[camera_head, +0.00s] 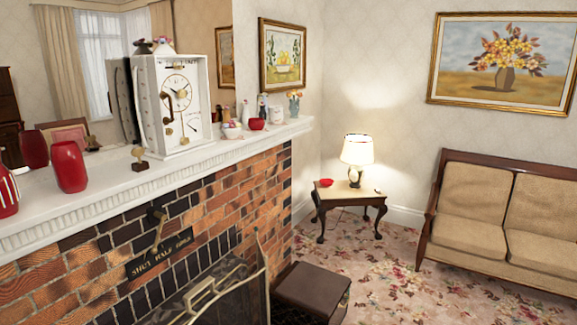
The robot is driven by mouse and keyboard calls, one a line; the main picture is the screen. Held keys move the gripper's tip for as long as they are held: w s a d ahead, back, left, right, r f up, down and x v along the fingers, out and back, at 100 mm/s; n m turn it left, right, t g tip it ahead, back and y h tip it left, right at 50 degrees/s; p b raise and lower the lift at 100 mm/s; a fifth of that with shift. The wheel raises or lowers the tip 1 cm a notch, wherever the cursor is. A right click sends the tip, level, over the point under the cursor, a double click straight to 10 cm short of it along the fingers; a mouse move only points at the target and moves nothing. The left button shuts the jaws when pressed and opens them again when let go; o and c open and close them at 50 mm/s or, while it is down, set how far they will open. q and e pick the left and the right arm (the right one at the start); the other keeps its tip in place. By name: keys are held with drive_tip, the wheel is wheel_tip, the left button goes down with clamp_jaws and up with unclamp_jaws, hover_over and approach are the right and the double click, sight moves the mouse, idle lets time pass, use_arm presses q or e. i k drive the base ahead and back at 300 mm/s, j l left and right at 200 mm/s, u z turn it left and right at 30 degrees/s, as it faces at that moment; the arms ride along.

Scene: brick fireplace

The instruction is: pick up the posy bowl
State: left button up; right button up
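A small white bowl with pinkish flower-like contents (232,130) looks like the posy bowl. It stands on the white mantel shelf (105,200), to the right of the white clock and near the front edge. It is small in the view, so its details are hard to tell. Neither of my grippers shows in the head view.
A white clock (175,102) stands left of the bowl. A round red pot (257,124) stands close on its right, and a small flower vase (294,104) farther along. Red vases (70,167) stand at the left. A fireguard (225,300) and brown box (312,290) are below.

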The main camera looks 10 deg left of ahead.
sight(230, 131)
drive_tip(key=i+l+u, duration=0.1)
drive_tip(key=i, duration=1.2)
